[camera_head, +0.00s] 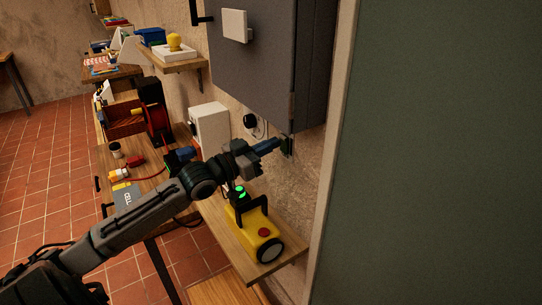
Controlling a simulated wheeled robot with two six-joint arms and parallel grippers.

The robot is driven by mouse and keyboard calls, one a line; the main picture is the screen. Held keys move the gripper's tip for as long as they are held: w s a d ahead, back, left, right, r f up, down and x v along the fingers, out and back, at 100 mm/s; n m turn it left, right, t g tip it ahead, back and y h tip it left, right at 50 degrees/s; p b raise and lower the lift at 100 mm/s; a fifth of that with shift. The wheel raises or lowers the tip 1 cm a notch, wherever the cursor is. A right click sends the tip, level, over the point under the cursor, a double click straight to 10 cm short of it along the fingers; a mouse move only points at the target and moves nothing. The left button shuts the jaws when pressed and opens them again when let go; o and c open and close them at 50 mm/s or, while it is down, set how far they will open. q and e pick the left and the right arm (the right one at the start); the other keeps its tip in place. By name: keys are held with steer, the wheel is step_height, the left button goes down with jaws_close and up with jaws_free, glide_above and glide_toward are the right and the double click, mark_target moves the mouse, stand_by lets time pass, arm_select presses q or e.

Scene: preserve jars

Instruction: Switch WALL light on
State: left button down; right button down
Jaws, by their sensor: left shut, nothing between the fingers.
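My left gripper (267,146) is shut and empty. My left arm comes in from the lower left, and the fingertips point right toward the wall. A small dark green piece (286,145), perhaps the wall light switch, sits on the wall just under the grey cabinet. The fingertips are at or very near it; I cannot tell whether they touch. The switch's position is too small to read. My right gripper is not in view.
The grey cabinet (258,62) hangs just above the gripper. A yellow device (256,233) with a green light stands on a wooden shelf below. A cluttered bench (143,190) is at left. A large grey-green panel (440,160) fills the right side. The tiled floor (40,165) is clear at left.

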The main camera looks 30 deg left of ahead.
arm_select(q)
steer(key=shift+w+d+b, duration=0.15)
steer(key=shift+w+b, duration=0.1)
steer(key=shift+b, duration=0.1)
steer(key=shift+r, duration=0.1)
steer(key=shift+w+d+g, duration=0.1)
steer(key=shift+w+g, duration=0.1)
steer(key=shift+g, duration=0.1)
stand_by(0.3)
steer(key=shift+s, duration=0.1)
